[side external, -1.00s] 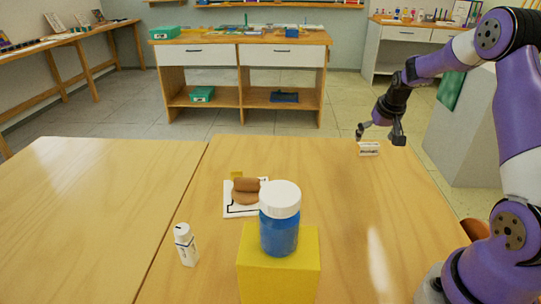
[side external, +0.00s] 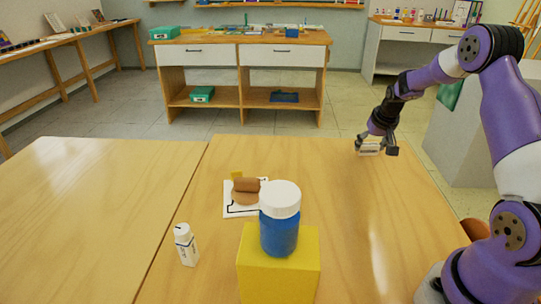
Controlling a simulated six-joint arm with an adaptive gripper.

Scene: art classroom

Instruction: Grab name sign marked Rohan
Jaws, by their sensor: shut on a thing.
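A small white name sign (side external: 369,149) stands near the far right edge of the wooden table. Its lettering is too small to read. My gripper (side external: 374,147) is down at the sign, with one finger at each end of it. It is shut on the sign, which appears to be still at table height. The fingers hide part of the sign's ends.
A blue jar with a white lid (side external: 280,221) stands on a yellow block (side external: 278,268) at the front. A brown object (side external: 246,190) lies on a white card (side external: 233,211) behind. The table's middle right (side external: 350,205) is clear.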

